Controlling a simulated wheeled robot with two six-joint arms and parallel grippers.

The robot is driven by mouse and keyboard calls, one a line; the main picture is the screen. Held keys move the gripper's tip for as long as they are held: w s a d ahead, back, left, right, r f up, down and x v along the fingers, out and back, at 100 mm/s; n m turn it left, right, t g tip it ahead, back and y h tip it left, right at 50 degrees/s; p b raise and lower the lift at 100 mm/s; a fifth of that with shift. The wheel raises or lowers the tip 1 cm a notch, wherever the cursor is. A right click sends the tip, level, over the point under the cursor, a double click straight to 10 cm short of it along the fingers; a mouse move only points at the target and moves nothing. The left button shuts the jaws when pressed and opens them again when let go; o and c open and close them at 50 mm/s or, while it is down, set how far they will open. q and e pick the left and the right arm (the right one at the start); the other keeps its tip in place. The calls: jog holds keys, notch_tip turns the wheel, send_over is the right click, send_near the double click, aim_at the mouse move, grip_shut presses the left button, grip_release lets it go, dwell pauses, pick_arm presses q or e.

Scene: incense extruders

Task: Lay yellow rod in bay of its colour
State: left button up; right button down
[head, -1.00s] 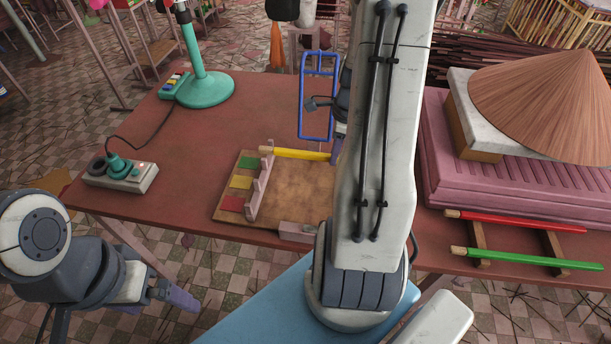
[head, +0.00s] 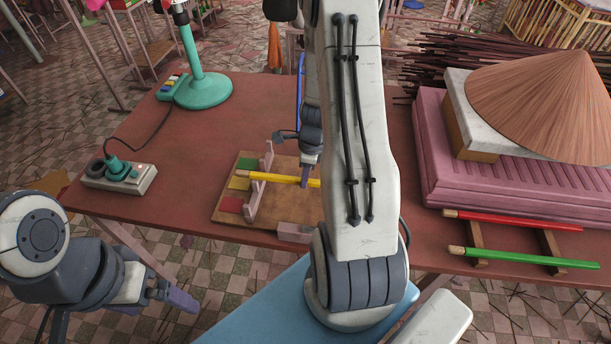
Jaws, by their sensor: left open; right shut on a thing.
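The yellow rod (head: 272,178) lies across the middle of the notched pink rack (head: 253,203) on the brown board (head: 224,216), its pale left end over the yellow patch (head: 238,184). Whether it rests in the notch or hovers just above it, I cannot tell. A green patch (head: 247,163) is behind and a red patch (head: 230,204) in front. My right gripper (head: 306,178) is shut on the yellow rod right of the rack; my arm hides the rod's right part. My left gripper (head: 180,299) is open and empty, off the table's front edge.
A red rod (head: 520,221) and a green rod (head: 530,258) lie on a wooden holder at the right. A pink ribbed stand (head: 436,150) with a conical hat (head: 550,105) is behind them. A switch box (head: 120,178) and green lamp stand (head: 203,90) stand at the left.

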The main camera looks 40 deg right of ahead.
aim_at(311, 180)
jog(key=shift+f, duration=0.1)
jog(key=shift+f+b, duration=0.35)
jog(key=shift+f, duration=0.05)
jog(key=c, duration=0.8)
grip_release()
jog(key=shift+o, duration=0.2)
jog(key=shift+r, duration=0.1)
jog(key=shift+r, duration=0.25)
notch_tip(311, 180, up, 12)
jog(key=s+d+p, duration=0.1)
jog(key=shift+r, duration=0.15)
